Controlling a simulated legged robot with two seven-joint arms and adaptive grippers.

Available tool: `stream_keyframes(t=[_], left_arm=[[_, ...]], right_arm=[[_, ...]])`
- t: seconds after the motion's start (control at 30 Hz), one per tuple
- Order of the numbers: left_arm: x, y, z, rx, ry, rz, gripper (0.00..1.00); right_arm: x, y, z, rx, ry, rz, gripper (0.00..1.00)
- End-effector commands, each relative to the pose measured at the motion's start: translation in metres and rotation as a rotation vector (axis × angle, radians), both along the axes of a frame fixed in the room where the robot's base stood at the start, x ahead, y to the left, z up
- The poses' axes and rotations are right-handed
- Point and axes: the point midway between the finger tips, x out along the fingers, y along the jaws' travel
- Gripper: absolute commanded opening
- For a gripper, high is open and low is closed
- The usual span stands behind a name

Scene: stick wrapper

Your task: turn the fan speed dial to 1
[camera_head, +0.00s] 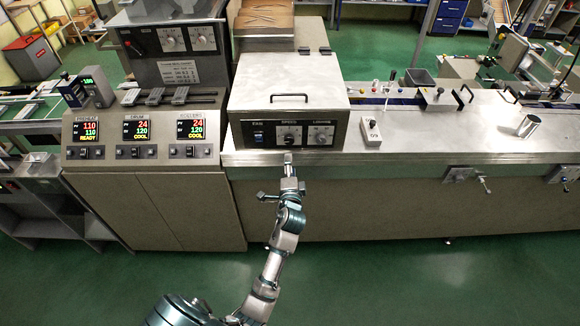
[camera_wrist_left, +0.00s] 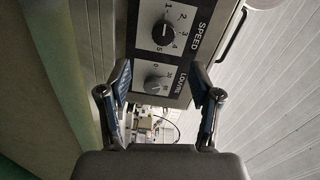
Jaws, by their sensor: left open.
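The fan speed dial (camera_head: 289,137) is a dark round knob on a white plate, on the front panel of the steel box. In the left wrist view the dial (camera_wrist_left: 163,34) is beside the word SPEED, ringed by the numbers 1 to 5; its exact setting is hard to read. My left gripper (camera_head: 288,158) is just in front of and below the panel. In the wrist view its two fingers (camera_wrist_left: 160,72) are spread apart with nothing between them. They are apart from the dial, which sits ahead of the fingertips. My right gripper is not in view.
A grey louvre dial (camera_head: 321,136) is right beside the speed dial; it also shows in the wrist view (camera_wrist_left: 157,84). A fan switch (camera_head: 259,138) is to the left. A small white switch box (camera_head: 371,132) stands on the steel counter (camera_head: 420,145). Control displays (camera_head: 140,131) are at left.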

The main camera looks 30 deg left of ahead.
Motion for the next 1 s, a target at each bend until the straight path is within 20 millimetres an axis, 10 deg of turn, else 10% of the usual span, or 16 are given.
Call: stream_keyframes(t=[0.57, 1.0], left_arm=[[-0.053, -0.027, 0.001, -0.577, -0.373, -0.019, 0.64], [0.02, 0.016, 0.004, -0.581, -0.377, -0.015, 0.64]], right_arm=[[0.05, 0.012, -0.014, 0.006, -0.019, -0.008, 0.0], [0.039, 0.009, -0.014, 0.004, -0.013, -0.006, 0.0]])
